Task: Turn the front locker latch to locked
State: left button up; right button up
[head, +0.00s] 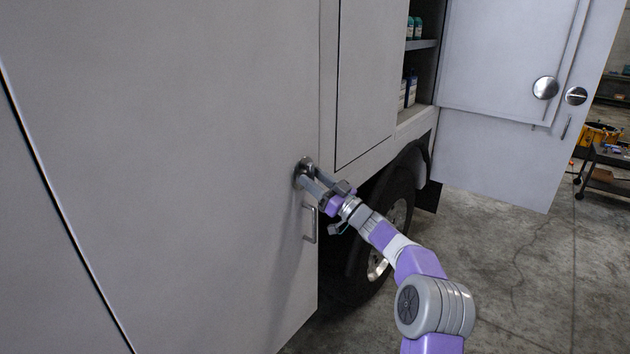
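The front locker door (200,150) is a large grey panel that fills the left of the head view and looks closed. Its latch (303,170) is a small round metal piece near the door's right edge, above a bar handle (310,224). My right gripper (309,178) reaches up from the lower right, with its fingertips at the latch. The fingers cover part of the latch, so its turn position is hidden. I cannot tell whether the fingers are closed on it. My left gripper is not in view.
Another locker door (500,150) stands open at the right, with a round latch (576,96) and shelves holding bottles (411,88) beside it. A truck wheel (390,225) is behind my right arm. A dark cart (605,170) stands far right. The concrete floor (530,270) is clear.

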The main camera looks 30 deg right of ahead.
jog(key=v, duration=0.7)
jog(key=shift+s, duration=0.25)
jog(key=shift+d+f, duration=0.1)
jog(key=shift+f, duration=0.05)
